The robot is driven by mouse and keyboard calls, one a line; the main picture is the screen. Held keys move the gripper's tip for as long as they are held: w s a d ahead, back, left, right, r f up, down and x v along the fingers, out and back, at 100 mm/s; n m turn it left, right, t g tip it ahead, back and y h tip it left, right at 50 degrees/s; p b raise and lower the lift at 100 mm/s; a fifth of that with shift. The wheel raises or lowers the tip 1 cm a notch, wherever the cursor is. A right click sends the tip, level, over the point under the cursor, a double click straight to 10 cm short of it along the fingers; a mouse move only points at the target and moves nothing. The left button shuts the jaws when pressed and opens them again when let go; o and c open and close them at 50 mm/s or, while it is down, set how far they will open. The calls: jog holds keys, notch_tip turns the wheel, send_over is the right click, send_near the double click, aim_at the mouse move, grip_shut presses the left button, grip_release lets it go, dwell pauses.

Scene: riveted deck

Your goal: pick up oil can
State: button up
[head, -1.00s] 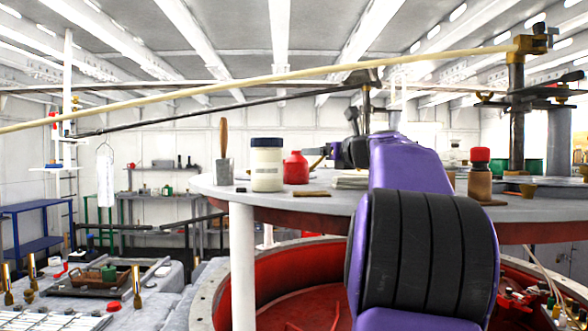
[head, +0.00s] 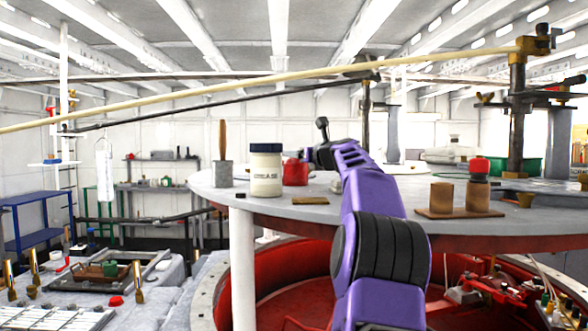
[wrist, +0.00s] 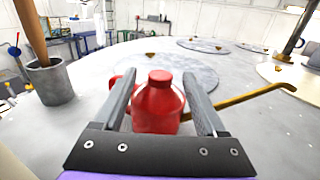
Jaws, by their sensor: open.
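The oil can (head: 295,173) is a red can standing upright on the round grey table, right of a white jar. My gripper (wrist: 161,80) is open, with one dark finger on each side of the can. I cannot tell whether either finger touches it. In the head view my gripper (head: 306,155) is at the can's upper right, and the spout is hidden there.
The white jar (head: 265,170) and a grey pot with a wooden handle (head: 223,165) stand left of the can. A small brown piece (head: 310,201) lies in front. Wooden cylinders on a board (head: 441,198) stand at right. A long pale rod (head: 250,85) crosses above.

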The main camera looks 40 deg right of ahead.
grip_shut()
dwell(0.3)
dwell(1.1)
